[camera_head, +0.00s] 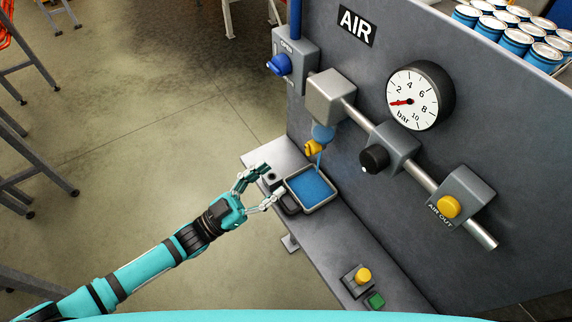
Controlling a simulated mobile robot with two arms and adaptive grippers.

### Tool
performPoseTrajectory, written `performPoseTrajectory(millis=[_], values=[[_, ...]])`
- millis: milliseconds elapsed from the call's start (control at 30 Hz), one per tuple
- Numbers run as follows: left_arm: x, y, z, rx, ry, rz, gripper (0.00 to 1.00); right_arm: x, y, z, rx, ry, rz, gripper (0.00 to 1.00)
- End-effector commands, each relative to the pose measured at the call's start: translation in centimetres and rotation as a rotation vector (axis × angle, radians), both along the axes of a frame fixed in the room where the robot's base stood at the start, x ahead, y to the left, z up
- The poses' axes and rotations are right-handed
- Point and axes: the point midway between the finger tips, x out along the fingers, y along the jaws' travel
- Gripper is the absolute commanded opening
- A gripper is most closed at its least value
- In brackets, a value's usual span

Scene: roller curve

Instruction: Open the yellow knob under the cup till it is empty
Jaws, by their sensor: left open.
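The yellow knob (313,148) sits just below the small blue cup (323,132), which hangs under a grey block on the air line. A thin blue stream runs down from beside the knob into a grey tray (333,202) with blue liquid in it. The tray stands on the shelf with its dark handle toward my left gripper. My left gripper (272,181) is open and empty, its fingers at the handle side of the tray, lower and to the left of the knob. I cannot tell whether a finger touches the tray. My right gripper is not in view.
A grey panel carries a blue valve (279,65), a pressure gauge (413,98), a black knob (374,159) and a yellow air-out button (448,207). Yellow (363,275) and green (376,300) buttons are on the shelf.

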Motion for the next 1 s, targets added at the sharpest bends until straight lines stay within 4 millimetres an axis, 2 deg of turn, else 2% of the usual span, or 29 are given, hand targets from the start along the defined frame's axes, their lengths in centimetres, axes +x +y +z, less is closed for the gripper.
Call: performPoseTrajectory(millis=[200, 467, 700, 867, 900, 1000], values=[[-0.9, 1.6, -0.8, 0.0, 0.0, 0.0, 0.53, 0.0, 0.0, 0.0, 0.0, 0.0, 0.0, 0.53], [-1.0, 1.7, -0.8, 0.0, -0.001, 0.0, 0.53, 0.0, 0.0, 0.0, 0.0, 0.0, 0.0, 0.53], [-0.9, 1.5, -0.8, 0.004, 0.006, 0.007, 0.53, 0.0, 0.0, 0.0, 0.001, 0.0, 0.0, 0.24], [0.1, 0.0, -1.2, 0.06, 0.085, 0.091, 0.53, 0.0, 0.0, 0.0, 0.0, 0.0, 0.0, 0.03], [0.5, -0.5, -1.4, 0.089, 0.122, 0.128, 0.53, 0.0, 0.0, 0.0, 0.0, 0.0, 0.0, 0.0], [1.4, -0.9, -2.3, 0.178, 0.242, 0.239, 0.53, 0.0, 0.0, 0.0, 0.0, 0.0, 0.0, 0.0]])
